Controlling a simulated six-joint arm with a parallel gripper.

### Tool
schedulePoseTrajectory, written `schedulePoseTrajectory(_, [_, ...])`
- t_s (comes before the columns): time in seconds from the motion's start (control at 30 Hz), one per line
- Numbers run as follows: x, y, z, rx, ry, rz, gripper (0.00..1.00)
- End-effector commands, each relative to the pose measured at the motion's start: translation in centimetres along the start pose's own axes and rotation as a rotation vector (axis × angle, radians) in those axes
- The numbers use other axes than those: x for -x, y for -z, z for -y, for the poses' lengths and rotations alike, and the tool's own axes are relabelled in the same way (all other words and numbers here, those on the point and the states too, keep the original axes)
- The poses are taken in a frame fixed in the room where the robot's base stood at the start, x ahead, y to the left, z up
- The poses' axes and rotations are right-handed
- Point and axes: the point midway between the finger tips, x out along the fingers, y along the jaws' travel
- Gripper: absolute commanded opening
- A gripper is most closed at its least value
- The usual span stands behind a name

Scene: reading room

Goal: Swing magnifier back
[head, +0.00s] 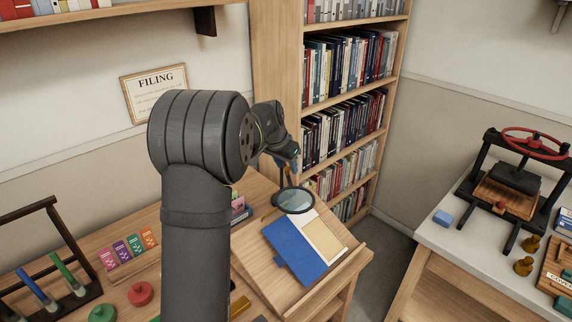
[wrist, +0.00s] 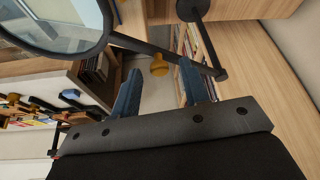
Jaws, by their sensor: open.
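The magnifier (head: 294,200) is a round lens in a dark rim above the sloped reading stand (head: 330,275). In the wrist view its lens (wrist: 58,22) fills the upper left, and a dark rod (wrist: 190,62) runs right from it to a hinged post (wrist: 204,38). A brass-coloured knob (wrist: 159,66) hangs on the rod. My gripper (head: 288,172) is beside the magnifier's far side. In the wrist view its open blue fingers (wrist: 158,72) appear on either side of the knob; I cannot tell whether they touch it. The magnifier's post is mostly hidden in the head view.
A blue-covered open book (head: 292,250) lies on the stand. A bookshelf (head: 395,95) rises behind. Colored cards (head: 127,247) and a dark rack (head: 50,270) with tubes are at left. A book press (head: 510,190) stands on the right-hand table. My arm hides part of the desk.

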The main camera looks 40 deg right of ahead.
Motion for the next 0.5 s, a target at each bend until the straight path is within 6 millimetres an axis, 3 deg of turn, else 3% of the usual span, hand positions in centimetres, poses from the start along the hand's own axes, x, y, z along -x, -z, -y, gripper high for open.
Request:
schedulePoseTrajectory(0.17, [0.01,0.0,-0.01,0.0,0.0,0.0,0.39])
schedulePoseTrajectory(0.37, [0.02,0.0,0.0,0.0,0.0,0.0,0.0])
schedulePoseTrajectory(0.5, [0.03,0.0,0.0,0.0,0.0,0.0,0.0])
